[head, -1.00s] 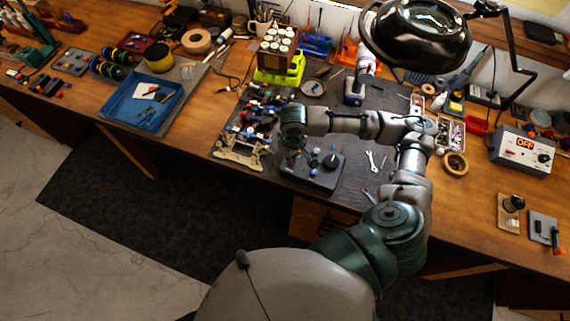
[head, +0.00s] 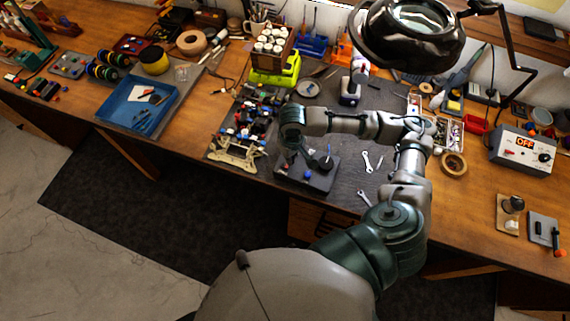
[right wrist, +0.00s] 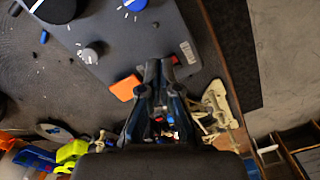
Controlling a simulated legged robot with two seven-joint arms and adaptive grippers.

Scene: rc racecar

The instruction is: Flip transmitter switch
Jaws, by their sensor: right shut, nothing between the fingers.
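The transmitter, a dark grey box (head: 318,183) with knobs, lies on the dark mat at the bench's front. In the right wrist view its grey face (right wrist: 115,30) carries a grey knob (right wrist: 90,53) and a blue-topped knob (right wrist: 134,4). An orange piece (right wrist: 125,88) is at its edge, left of the fingertips. A small red bit shows just right of the tips; I cannot tell which part is the switch. My right gripper (right wrist: 156,66) is shut and empty, its tips over the box's edge. In the head view my wrist partly hides it. My left gripper is out of view.
The car chassis (head: 232,155) stands left of the transmitter. A green stand (head: 274,72) with a bottle rack and a lamp (head: 410,35) are behind. A blue tray (head: 112,103) is further left.

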